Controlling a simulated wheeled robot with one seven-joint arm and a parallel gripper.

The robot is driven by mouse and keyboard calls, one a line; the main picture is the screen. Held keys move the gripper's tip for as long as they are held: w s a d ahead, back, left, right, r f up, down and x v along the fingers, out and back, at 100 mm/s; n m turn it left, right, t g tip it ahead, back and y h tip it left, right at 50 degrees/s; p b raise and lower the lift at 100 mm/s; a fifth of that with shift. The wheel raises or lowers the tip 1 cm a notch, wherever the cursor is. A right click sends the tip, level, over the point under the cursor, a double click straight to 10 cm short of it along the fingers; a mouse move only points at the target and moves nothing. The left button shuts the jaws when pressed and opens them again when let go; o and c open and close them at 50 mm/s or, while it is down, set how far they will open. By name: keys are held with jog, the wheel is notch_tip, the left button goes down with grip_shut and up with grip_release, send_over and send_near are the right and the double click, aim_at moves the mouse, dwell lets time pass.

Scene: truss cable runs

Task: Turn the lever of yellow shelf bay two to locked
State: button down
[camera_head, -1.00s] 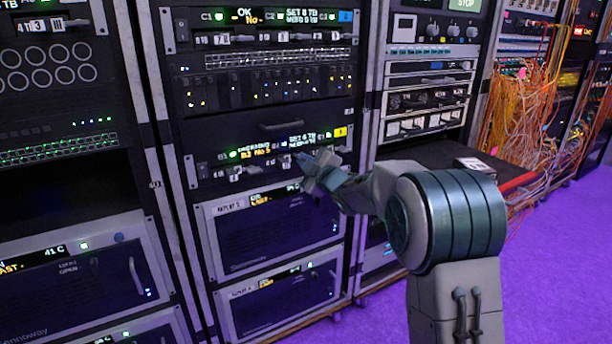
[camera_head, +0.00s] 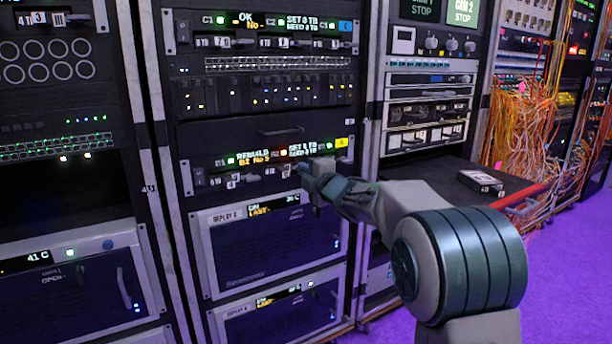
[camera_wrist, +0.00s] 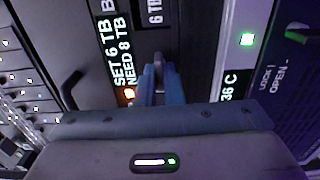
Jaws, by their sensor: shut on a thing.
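The yellow shelf (camera_head: 245,178) is the rack row with a yellow tag (camera_head: 341,142) at its right end. Its bay two display (camera_head: 302,149) reads SET 6 TB, NEED 8 TB, with a red-orange light beside it, also seen in the wrist view (camera_wrist: 129,93). My gripper (camera_head: 312,172) is at the row, just under that display. In the wrist view, its blue fingers (camera_wrist: 160,88) are shut on a small grey lever (camera_wrist: 158,68) beside the display. The fingers hide much of the lever, so I cannot tell its exact angle.
A similar shelf with a blue tag (camera_head: 345,26) is above. A drawer handle (camera_head: 281,131) sticks out between the rows, showing dark in the wrist view (camera_wrist: 70,88). Deploy units (camera_head: 262,248) are below. A black ledge (camera_head: 440,180) and orange cables (camera_head: 520,125) are to the right.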

dwell(0.3)
jog(key=c, duration=1.6)
grip_release()
jog(key=shift+o, duration=0.2)
jog(key=shift+s, duration=0.1)
jog(key=p+v, duration=0.2)
jog(key=v, duration=1.1)
jog(key=shift+s+d+p, duration=0.25)
jog(key=shift+p, duration=0.1)
jog(key=shift+r, duration=0.1)
